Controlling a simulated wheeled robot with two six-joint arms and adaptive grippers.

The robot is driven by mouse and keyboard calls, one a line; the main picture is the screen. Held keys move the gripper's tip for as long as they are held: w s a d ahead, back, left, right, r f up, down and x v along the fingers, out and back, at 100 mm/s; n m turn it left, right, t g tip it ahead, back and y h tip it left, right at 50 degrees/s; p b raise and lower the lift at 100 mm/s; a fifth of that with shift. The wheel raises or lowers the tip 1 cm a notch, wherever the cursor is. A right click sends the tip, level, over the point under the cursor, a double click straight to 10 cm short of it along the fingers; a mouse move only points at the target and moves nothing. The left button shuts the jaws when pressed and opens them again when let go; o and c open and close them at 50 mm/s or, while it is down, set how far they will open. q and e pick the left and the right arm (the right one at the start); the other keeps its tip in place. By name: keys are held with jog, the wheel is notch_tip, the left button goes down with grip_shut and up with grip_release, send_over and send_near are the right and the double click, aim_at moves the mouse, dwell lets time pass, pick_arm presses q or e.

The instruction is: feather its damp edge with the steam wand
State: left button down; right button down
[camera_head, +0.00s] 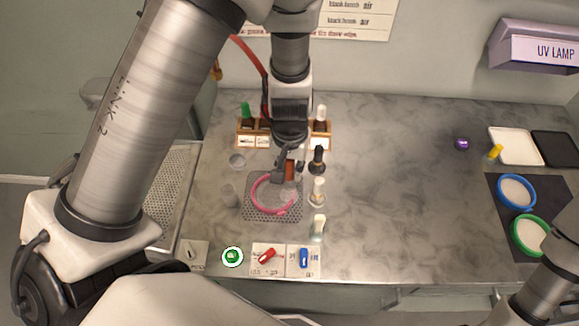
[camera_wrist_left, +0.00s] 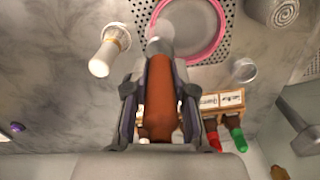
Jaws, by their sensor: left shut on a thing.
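A pink hoop (camera_head: 254,195) with pale cloth in it lies on a perforated plate (camera_head: 290,214) on the marble counter. The hoop also shows at the top of the left wrist view (camera_wrist_left: 225,38). My left gripper (camera_head: 287,176) is above the hoop's far part. It is shut on an orange-brown tool (camera_wrist_left: 163,95) with a pale, translucent tip, which looks like the steam wand. The tip is over or near the hoop's edge; I cannot tell whether it touches. A damp edge on the cloth is too small to tell. My right gripper is out of view.
A wooden rack (camera_head: 245,142) of capped bottles stands behind the plate. Blue (camera_head: 501,191) and green (camera_head: 517,246) hoops lie on a dark mat at right. A red hose (camera_head: 252,60) hangs behind my left arm.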

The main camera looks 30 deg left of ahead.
pick_arm(q)
notch_tip(320, 180, up, 7)
jog(key=p, duration=0.5)
jog(key=shift+f, duration=0.1)
jog(key=shift+f, duration=0.1)
